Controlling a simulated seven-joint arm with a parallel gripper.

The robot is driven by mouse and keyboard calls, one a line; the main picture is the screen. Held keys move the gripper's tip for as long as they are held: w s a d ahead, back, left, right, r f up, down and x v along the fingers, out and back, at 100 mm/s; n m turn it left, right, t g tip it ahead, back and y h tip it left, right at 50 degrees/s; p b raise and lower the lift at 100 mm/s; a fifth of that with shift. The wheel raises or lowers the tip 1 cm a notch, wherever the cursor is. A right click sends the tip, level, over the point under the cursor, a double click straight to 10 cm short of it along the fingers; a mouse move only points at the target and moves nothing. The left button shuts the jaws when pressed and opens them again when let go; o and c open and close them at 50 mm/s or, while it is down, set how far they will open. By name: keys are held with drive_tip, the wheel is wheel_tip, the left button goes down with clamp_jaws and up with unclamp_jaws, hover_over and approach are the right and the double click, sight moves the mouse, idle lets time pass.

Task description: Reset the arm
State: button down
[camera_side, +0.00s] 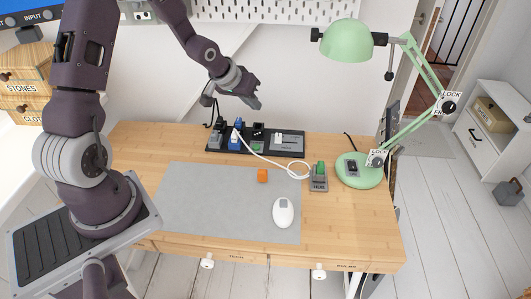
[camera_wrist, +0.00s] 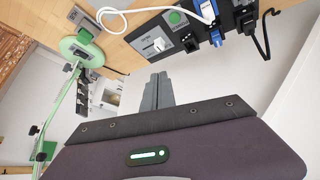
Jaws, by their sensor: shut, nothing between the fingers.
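My gripper (camera_side: 254,99) is raised above the back of the wooden desk (camera_side: 130,150), in front of the white wall. Its fingers are shut with nothing held. In the wrist view my gripper (camera_wrist: 159,80) shows its two fingers together, pointing toward the desk's edge. The black board (camera_side: 213,148) with plugs and a grey box lies on the desk below the gripper and apart from it.
A green lamp (camera_side: 348,40) stands at the desk's right, its base (camera_side: 372,176) near a small hub (camera_side: 318,185). A white cable (camera_side: 265,155) loops beside the board.

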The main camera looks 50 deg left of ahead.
drive_tip(key=s+d+r+m+y, duration=0.1)
drive_tip(key=s+d+r, duration=0.2)
drive_tip(key=r, duration=0.3)
drive_tip(key=s+d+r+m, duration=0.1)
drive_tip(key=s+d+r, duration=0.2)
drive_tip(key=r, duration=0.2)
drive_tip(key=s+d+r+m, duration=0.1)
drive_tip(key=s+d+r, duration=0.1)
drive_tip(key=s, duration=0.5)
drive_tip(key=s+d+r+m+g+h, duration=0.1)
drive_tip(key=s+d+r, duration=0.2)
drive_tip(key=s+d, duration=0.2)
drive_tip(key=s+d+r, duration=0.3)
drive_tip(key=s+d, duration=0.1)
drive_tip(key=s, duration=0.6)
drive_tip(key=shift+s+m+h, duration=0.3)
drive_tip(key=shift+m+h, duration=0.1)
drive_tip(key=shift+r, duration=0.1)
